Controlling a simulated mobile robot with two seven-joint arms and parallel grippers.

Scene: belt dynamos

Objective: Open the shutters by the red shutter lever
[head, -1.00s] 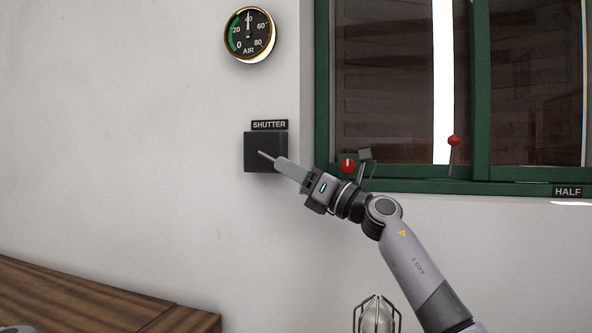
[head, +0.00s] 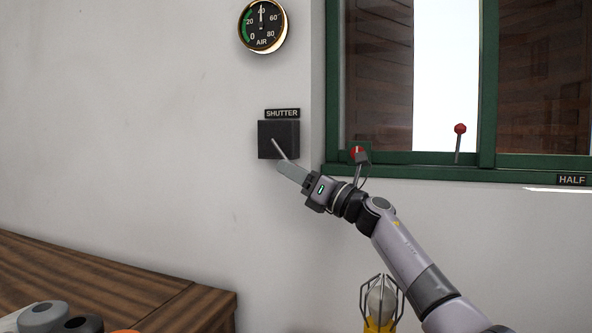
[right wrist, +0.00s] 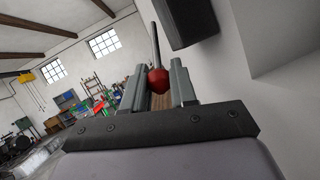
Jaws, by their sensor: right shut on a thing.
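The dark shutter box (head: 279,139) is on the wall under a SHUTTER label (head: 282,113). The grey rod of the shutter lever (head: 280,149) slopes down and right from it to my right gripper (head: 290,168). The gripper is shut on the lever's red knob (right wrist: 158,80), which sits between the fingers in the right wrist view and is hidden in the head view. The brown shutters (head: 378,80) behind the green-framed window stand partly apart, with a wide bright gap (head: 446,75) between them. My left gripper is not in view.
A red knob on a short rod (head: 460,129) and a red round control (head: 357,153) are at the window sill. A HALF label (head: 572,180) is at right. A caged lamp (head: 381,300) is below my right arm. A wooden top (head: 120,275) is at lower left.

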